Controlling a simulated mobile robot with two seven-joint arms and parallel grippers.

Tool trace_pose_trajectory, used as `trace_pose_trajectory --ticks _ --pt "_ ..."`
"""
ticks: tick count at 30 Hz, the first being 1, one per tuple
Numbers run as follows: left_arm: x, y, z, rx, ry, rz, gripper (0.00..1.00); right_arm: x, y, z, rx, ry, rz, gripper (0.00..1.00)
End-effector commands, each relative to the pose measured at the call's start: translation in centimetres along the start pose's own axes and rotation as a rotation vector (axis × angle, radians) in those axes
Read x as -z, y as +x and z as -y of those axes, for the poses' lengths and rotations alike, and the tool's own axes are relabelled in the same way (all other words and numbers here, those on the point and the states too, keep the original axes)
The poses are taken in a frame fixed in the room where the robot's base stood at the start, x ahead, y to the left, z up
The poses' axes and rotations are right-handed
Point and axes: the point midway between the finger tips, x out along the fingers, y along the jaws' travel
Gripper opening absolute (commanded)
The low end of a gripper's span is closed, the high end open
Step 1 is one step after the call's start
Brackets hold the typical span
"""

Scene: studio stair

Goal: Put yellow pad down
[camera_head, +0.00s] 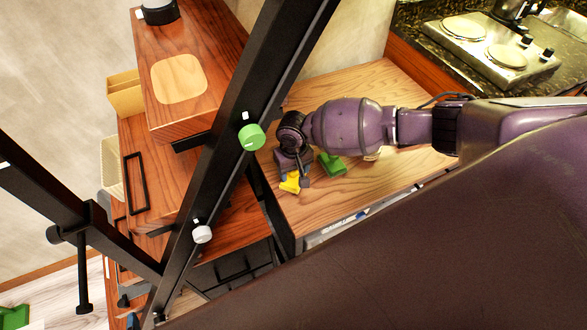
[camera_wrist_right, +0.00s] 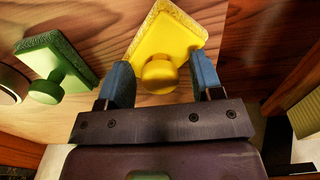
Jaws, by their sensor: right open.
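The yellow pad (camera_wrist_right: 168,45) has a flat block and a round knob. In the right wrist view it lies against the wood-grain counter top (camera_wrist_right: 120,18), its knob facing my gripper. My right gripper (camera_wrist_right: 165,85) is open, with one blue-grey finger on each side of the knob and visible gaps between. In the head view the yellow pad (camera_head: 290,183) shows partly below my right gripper (camera_head: 293,168), near the counter's left front edge; the gripper hides part of it. My left gripper is not in view.
A green pad (camera_head: 332,165) with a knob lies just right of the yellow one; it also shows in the wrist view (camera_wrist_right: 55,70). A black slanted frame (camera_head: 225,165) with a green knob stands left of the counter. A stove (camera_head: 480,45) is at the upper right.

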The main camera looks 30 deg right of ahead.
Motion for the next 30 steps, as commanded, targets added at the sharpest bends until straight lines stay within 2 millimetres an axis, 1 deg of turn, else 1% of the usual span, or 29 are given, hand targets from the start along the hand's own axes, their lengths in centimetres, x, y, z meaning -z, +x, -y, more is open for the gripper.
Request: trace_pose_trajectory --ticks 4,7,15,21,24,27,30 --pt "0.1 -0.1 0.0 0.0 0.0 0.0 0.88 0.0 -0.7 0.0 0.0 -0.001 -0.001 0.6" --pt "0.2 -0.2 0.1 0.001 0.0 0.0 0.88 0.1 -2.0 0.0 0.001 -0.001 -0.002 0.6" --pt "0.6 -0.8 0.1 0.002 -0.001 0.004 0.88 0.1 -7.3 0.0 0.001 -0.001 -0.003 0.6" --pt "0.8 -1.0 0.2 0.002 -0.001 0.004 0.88 0.1 -10.4 0.0 0.001 0.0 -0.002 0.6" --pt "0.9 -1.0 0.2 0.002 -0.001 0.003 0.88 0.0 -11.4 0.0 0.0 -0.001 0.0 0.6" --pt "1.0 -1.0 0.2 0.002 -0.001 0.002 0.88 0.0 -12.0 0.0 0.001 -0.001 -0.001 0.6" --pt "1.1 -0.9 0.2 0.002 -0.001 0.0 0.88 -0.2 -11.9 0.3 0.012 -0.008 -0.004 0.6"
